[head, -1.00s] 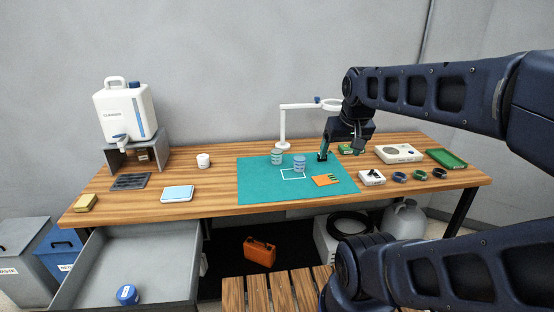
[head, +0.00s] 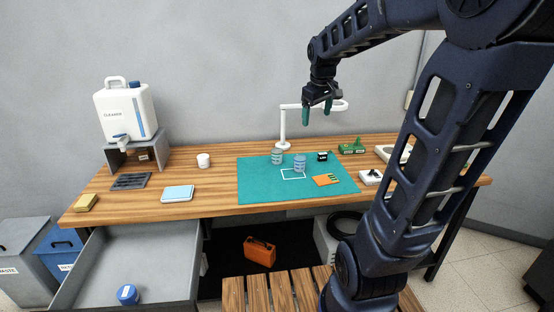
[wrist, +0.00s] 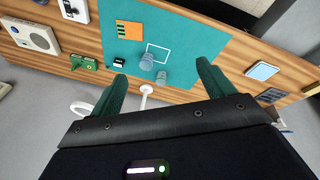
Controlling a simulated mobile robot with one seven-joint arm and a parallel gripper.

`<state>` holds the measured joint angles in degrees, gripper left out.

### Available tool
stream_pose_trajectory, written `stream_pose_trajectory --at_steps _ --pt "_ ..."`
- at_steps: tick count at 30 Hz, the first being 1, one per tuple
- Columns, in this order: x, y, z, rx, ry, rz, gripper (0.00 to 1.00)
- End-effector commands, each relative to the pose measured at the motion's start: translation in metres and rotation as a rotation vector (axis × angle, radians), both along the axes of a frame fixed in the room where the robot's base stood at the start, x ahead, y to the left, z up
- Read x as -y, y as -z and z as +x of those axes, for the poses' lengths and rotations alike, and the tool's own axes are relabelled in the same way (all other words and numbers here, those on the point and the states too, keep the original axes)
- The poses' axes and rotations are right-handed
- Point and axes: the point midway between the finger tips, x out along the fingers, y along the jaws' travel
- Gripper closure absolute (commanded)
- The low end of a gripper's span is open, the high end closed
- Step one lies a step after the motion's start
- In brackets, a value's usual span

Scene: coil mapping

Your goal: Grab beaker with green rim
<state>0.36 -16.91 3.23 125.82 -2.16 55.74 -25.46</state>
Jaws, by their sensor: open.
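Two small clear beakers stand upright on the teal mat (head: 255,187). The rear left beaker (head: 277,157) looks greenish at the top; it also shows in the wrist view (wrist: 162,77). The front right beaker (head: 299,163) looks bluish and stands by the white square outline; it also shows in the wrist view (wrist: 147,61). The rims are too small to be sure of their colours. My gripper (head: 317,110) is open and empty, pointing down, high above the back of the table. Its green fingers (wrist: 162,73) are spread wide in the wrist view.
A white ring-headed stand (head: 283,130) rises behind the mat, close to my gripper. A small black block (head: 322,156), an orange card (head: 326,180) and a green board (head: 351,147) lie right of the beakers. A white cup (head: 203,160) stands left.

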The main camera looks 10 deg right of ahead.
Motion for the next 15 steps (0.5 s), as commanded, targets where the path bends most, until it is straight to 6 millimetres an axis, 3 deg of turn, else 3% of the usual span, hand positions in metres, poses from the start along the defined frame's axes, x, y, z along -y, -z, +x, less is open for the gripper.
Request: stream_pose_trajectory --at_steps 1,8,15 --pt "-0.002 0.003 0.016 -0.014 -0.032 -0.009 0.19" --pt "-0.01 0.015 0.082 -0.061 -0.191 -0.05 0.19" --pt "-0.02 0.039 0.149 -0.109 -0.357 -0.083 0.19"
